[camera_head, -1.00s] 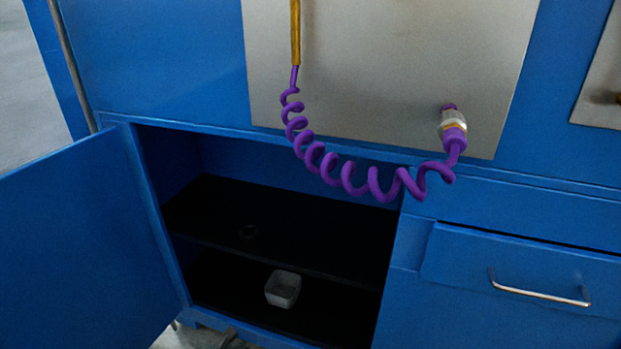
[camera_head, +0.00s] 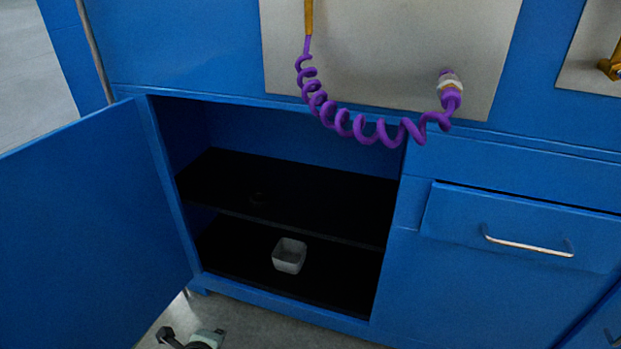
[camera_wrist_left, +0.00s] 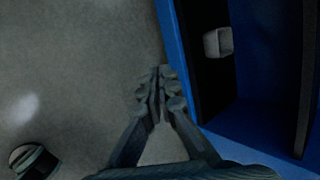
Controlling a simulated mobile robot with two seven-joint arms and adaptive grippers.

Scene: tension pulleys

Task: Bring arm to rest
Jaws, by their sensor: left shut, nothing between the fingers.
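My left gripper (camera_head: 164,334) shows at the bottom edge of the head view, low over the floor in front of the open cabinet. In the left wrist view its two dark fingers (camera_wrist_left: 160,78) are together with nothing between them, over the grey floor beside the cabinet's blue edge. It holds nothing and looks clear of the cabinet. My right gripper is in neither view.
The blue cabinet door (camera_head: 95,235) stands open on the left. Inside, a pale square container (camera_head: 289,256) sits on the lower level, below a dark shelf (camera_head: 300,200). A purple coiled hose (camera_head: 375,130) hangs above. A drawer handle (camera_head: 525,244) sticks out on the right.

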